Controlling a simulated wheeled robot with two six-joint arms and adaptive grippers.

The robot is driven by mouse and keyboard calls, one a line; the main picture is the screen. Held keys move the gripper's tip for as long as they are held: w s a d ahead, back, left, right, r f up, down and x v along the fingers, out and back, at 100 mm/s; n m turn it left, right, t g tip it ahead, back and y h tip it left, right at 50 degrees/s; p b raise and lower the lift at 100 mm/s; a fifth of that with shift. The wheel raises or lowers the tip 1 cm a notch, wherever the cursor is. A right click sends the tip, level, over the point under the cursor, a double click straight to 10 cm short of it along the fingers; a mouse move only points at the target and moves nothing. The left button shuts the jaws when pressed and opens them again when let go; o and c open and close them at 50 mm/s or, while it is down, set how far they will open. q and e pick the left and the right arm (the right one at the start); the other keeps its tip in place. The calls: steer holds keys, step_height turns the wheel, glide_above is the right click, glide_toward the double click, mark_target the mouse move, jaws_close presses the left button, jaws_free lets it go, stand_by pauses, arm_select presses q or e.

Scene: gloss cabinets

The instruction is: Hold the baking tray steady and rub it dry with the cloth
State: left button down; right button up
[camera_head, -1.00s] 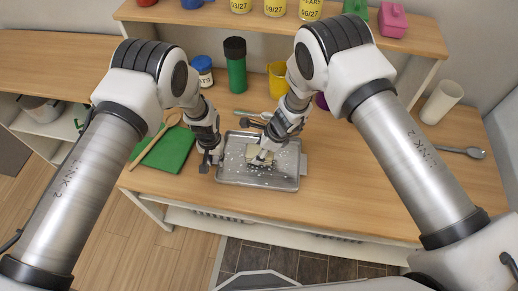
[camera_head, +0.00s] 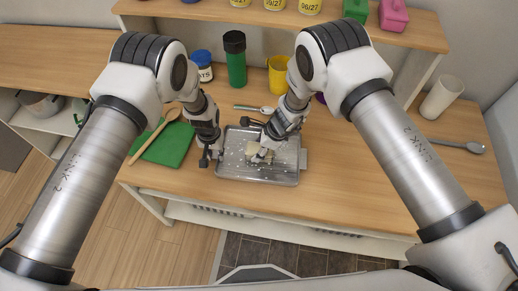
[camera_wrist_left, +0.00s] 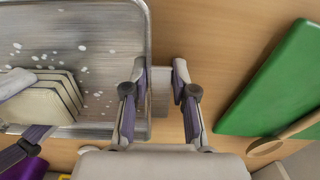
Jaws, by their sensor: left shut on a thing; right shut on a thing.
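The grey metal baking tray (camera_head: 232,172) lies flat on the wooden counter, with pale drops on its surface. My left gripper (camera_head: 206,160) is shut on the tray's left handle; the left wrist view shows its fingers (camera_wrist_left: 160,88) on either side of the handle tab. My right gripper (camera_head: 263,154) is shut on the cloth and holds it down on the tray, near its middle. The cloth (camera_wrist_left: 42,98) is cream with dark stripes, and the fingers partly hide it in the head view. White drops (camera_wrist_left: 60,50) show on the tray beside the cloth in the left wrist view.
A green board (camera_head: 170,146) with a wooden spoon (camera_head: 150,136) lies left of the tray. A green bottle (camera_head: 235,62), a blue-lidded jar (camera_head: 203,66) and a yellow mug (camera_head: 278,72) stand behind. The counter right of the tray is clear up to a ladle (camera_head: 462,146).

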steer(key=d, duration=0.2)
steer(key=s+d, duration=0.1)
steer(key=d, duration=0.2)
steer(key=shift+f, duration=0.1)
steer(key=a, duration=0.3)
steer(key=w+a, duration=0.1)
steer(key=a, duration=0.2)
steer(key=w+a, duration=0.1)
steer(key=a, duration=0.3)
steer(key=d, duration=0.3)
steer(key=s+d, duration=0.1)
steer(key=d, duration=0.2)
steer(key=s+d, duration=0.1)
steer(key=d, duration=0.3)
steer(key=a, duration=0.3)
steer(key=w+a, duration=0.1)
steer(key=a, duration=0.2)
steer(key=w+a, duration=0.1)
steer(key=a, duration=0.3)
steer(key=shift+s+d+r, duration=0.15)
steer(key=shift+d+r, duration=0.05)
steer(key=shift+d, duration=0.65)
steer(key=shift+s+d+r, duration=0.2)
steer(key=shift+d+r, duration=0.05)
steer(key=shift+d, duration=0.55)
steer(key=shift+s+d+r, duration=0.15)
steer(key=shift+d+r, duration=0.05)
steer(key=shift+d, duration=0.65)
steer(key=shift+r, duration=4.15)
